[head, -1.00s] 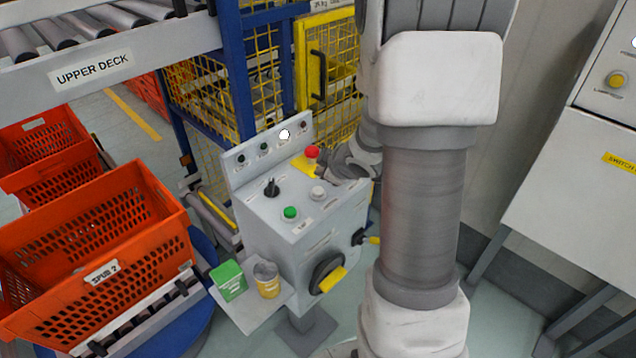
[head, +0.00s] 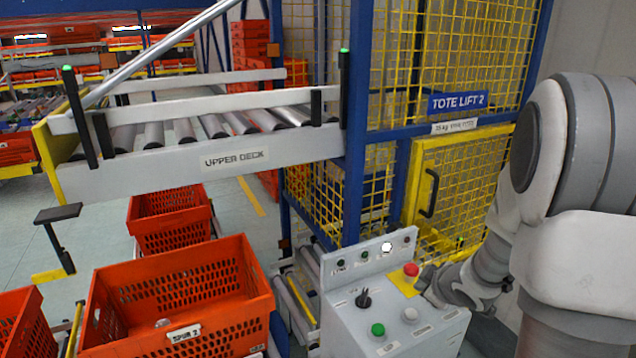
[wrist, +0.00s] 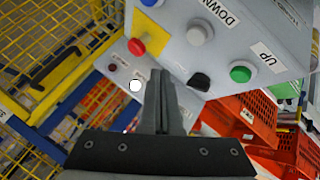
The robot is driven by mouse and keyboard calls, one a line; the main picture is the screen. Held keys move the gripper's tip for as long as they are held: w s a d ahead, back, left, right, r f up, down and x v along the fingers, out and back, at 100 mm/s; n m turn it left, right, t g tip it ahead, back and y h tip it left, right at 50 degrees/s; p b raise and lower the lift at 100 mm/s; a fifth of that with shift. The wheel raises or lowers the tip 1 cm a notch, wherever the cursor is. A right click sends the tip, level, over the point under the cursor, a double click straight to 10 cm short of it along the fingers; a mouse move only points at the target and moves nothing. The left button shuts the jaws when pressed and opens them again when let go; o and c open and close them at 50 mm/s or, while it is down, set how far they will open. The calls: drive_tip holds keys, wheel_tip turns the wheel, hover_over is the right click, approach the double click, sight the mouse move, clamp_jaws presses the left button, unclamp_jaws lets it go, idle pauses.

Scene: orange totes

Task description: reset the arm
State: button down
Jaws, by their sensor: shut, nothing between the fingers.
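My arm reaches in from the right in the head view. My gripper (head: 428,282) is at the grey control box (head: 395,325), close beside the red mushroom button (head: 411,269) on its yellow plate. In the wrist view my gripper (wrist: 161,80) has its two dark fingers together with nothing between them. There the red button (wrist: 137,47) is up and left of the fingertips, and a black knob (wrist: 199,82) is to their right. Whether the fingers touch the box cannot be told.
Above the box stands the yellow mesh cage (head: 450,80) with blue posts. The roller upper deck (head: 234,160) is at left. Orange totes (head: 180,290) stand below it.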

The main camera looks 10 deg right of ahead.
drive_tip(key=s+a+r+m+g+h, duration=0.1)
drive_tip(key=s+a+r+m, duration=0.1)
drive_tip(key=s+r+m, duration=0.3)
drive_tip(key=s+a+r+m+h, duration=0.1)
drive_tip(key=s+a+r+h, duration=0.15)
drive_tip(key=r, duration=0.55)
drive_tip(key=s+a+r+m+g+y, duration=0.1)
drive_tip(key=s+a+y, duration=0.1)
drive_tip(key=s+a, duration=0.3)
drive_tip(key=s+a+r+m+g+y, duration=0.1)
drive_tip(key=s+a, duration=0.4)
drive_tip(key=s, duration=0.6)
drive_tip(key=shift+s+a+r+m+g+y, duration=0.2)
drive_tip(key=shift+r+m+g+y, duration=0.15)
drive_tip(key=shift+r+m, duration=0.2)
